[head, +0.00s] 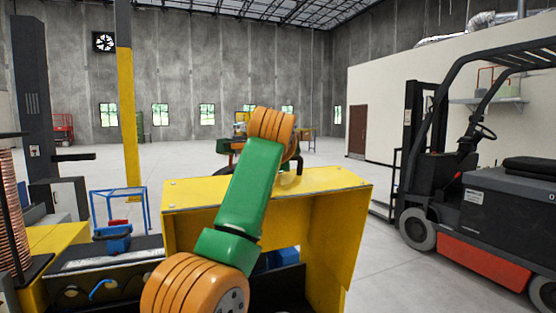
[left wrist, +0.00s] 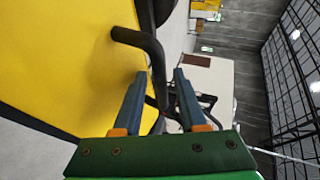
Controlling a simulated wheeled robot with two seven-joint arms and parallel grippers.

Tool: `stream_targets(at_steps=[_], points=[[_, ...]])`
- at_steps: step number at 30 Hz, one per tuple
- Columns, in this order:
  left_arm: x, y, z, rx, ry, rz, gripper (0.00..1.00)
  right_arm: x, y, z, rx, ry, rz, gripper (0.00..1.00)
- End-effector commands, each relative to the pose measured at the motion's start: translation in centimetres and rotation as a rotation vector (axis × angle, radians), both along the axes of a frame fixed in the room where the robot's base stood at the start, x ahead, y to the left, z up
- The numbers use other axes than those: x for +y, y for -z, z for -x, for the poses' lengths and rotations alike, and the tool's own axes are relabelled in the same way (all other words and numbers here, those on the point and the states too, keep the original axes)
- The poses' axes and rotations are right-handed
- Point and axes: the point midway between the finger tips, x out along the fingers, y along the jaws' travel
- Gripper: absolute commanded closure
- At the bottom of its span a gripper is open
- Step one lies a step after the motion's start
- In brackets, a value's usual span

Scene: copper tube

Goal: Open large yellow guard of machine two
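The large yellow guard (head: 330,215) stands in front of me in the head view, its right side panel hanging down. A black handle (head: 289,180) sits on its top and is partly hidden by my green and orange arm. In the left wrist view the yellow guard (left wrist: 65,65) fills the left side, and the bent black handle (left wrist: 150,48) rises from it. My left gripper (left wrist: 160,78) has its two blue fingers apart. The end of the handle reaches down between them; contact is unclear. In the head view this gripper is hidden behind the arm. My right gripper is not in view.
A copper coil (head: 10,210) stands at the far left. A blue frame stand (head: 120,205) is behind the machine bed. A yellow post (head: 126,120) rises at left. A forklift (head: 480,190) is parked at right. The floor between guard and forklift is clear.

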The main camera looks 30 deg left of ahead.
Motion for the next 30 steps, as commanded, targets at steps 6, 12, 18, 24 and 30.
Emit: stream_targets(at_steps=[6, 12, 18, 24, 30], points=[[0.0, 0.0, 0.0, 0.000, 0.001, 0.000, 0.53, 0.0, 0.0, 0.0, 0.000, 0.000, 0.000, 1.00], [-1.0, -0.1, 2.0, -0.006, 0.002, -0.001, 0.53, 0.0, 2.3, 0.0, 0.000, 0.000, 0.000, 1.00], [-2.6, -1.8, 5.3, -0.004, 0.001, -0.001, 0.53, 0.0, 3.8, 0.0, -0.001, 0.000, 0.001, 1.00], [-3.0, -2.4, 6.1, -0.001, 0.001, 0.000, 0.53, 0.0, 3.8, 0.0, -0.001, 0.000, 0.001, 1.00], [-2.9, -2.5, 6.1, -0.001, 0.001, 0.000, 0.53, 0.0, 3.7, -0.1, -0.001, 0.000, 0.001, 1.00]])
